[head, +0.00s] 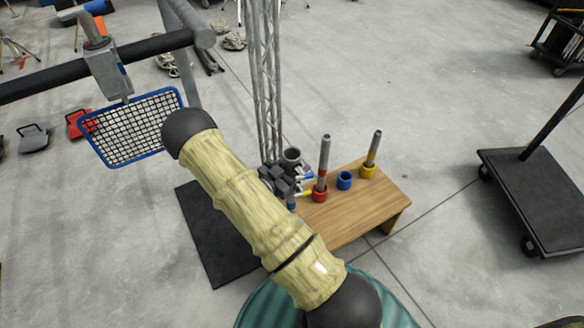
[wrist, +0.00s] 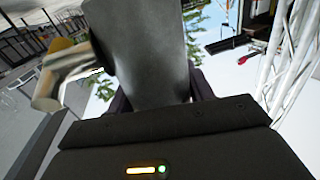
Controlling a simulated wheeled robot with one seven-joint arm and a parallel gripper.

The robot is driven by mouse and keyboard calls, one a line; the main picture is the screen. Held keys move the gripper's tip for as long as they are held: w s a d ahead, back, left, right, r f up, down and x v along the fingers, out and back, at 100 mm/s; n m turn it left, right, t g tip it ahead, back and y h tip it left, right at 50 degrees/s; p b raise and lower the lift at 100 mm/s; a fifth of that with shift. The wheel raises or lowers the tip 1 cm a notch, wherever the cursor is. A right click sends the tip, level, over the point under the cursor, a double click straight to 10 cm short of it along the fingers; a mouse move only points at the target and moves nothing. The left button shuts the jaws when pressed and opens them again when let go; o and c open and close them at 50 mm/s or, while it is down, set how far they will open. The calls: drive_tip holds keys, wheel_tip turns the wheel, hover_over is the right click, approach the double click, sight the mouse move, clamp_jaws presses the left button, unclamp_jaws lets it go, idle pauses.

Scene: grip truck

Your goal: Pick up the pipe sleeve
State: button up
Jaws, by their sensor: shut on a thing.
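The pipe sleeve (wrist: 150,55) is a dark grey cylinder that fills the upper middle of the wrist view. In the head view its round open end (head: 291,155) shows just above my gripper (head: 283,177). My gripper is shut on the sleeve, and the black fingers are mostly hidden behind it in the wrist view. In the head view my gripper is over the left end of the wooden bench (head: 340,222). Part of the bench is hidden by my arm.
On the bench stand a red cup (head: 320,195) with a grey pipe, an empty blue cup (head: 344,180) and a yellow cup (head: 367,172) with a pipe. A lattice truss (head: 266,80) rises behind my gripper. A black mat (head: 215,240) lies left. A dark cart (head: 540,200) stands right.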

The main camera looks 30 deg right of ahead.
sight(297, 151)
drive_tip(key=shift+r, duration=0.1)
drive_tip(key=r, duration=0.4)
drive_tip(key=s+r+p, duration=0.1)
drive_tip(key=r, duration=0.2)
drive_tip(key=s+p, duration=0.3)
drive_tip(key=s, duration=1)
drive_tip(key=shift+s+d, duration=0.2)
drive_tip(key=shift+d, duration=0.05)
